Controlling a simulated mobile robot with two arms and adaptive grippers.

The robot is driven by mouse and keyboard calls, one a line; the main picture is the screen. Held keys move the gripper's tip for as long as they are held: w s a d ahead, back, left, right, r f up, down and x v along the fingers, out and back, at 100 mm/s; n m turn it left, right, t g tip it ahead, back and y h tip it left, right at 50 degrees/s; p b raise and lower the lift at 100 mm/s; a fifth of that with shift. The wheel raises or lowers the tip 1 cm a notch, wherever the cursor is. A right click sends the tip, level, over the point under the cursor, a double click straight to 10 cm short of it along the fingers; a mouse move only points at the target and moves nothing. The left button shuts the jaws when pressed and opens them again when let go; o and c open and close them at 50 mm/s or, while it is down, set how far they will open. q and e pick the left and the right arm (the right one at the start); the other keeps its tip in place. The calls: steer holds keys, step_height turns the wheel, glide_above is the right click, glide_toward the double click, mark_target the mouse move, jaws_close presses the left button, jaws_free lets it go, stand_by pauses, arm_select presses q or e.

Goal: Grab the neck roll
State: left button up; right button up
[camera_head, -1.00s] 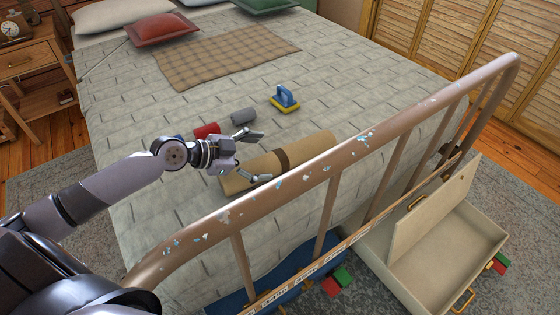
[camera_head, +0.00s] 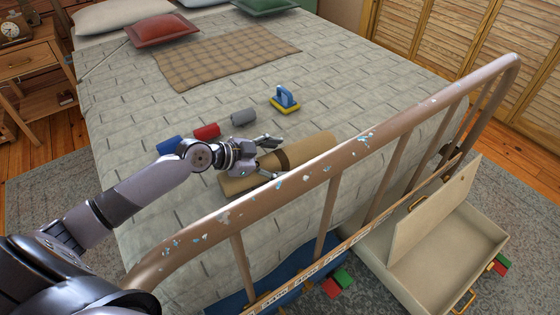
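The neck roll (camera_head: 309,149) is a tan cylinder with a dark brown band, lying on the bed just behind the footboard rail. My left gripper (camera_head: 272,159) is at the left part of the roll, near the brown band, with its fingers spread on either side of it. The fingers look open. Whether they touch the roll I cannot tell. The arm and gripper hide part of the roll's left half. My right gripper is not in view.
The bed's metal footboard rail (camera_head: 334,163) runs close in front of the roll.

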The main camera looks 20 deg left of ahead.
arm_select(q)
steer(key=shift+f, duration=0.1)
steer(key=c, duration=1.1)
steer(key=shift+c, duration=0.2)
